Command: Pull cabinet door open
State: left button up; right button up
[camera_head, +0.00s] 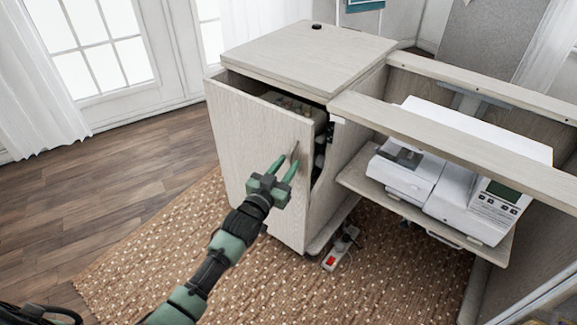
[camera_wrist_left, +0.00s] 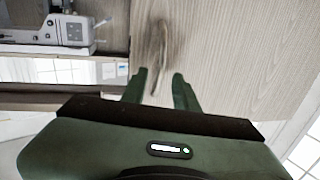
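The light wood cabinet door (camera_head: 245,135) stands ajar, with a gap at its top and right edge showing the dark interior. A thin curved handle (camera_head: 296,148) is on the door near its right edge; in the left wrist view the handle (camera_wrist_left: 157,55) runs upright against the wood. My left gripper (camera_head: 285,168) is in front of the door at the handle. In the left wrist view its two green fingertips (camera_wrist_left: 157,88) are apart, with the handle's near end in line with the space between them. I cannot tell whether they touch it. My right gripper is not in view.
The cabinet top (camera_head: 310,55) is nearly bare. A white sewing machine (camera_head: 460,170) sits on a shelf to the right, behind a wooden rail. A power strip (camera_head: 340,250) lies on the brown rug (camera_head: 160,250). The floor left of the door is clear.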

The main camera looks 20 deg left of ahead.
pick_arm(q)
jog(key=shift+w+d, duration=0.1)
jog(key=shift+w, duration=0.6)
grip_shut()
dwell(1.0)
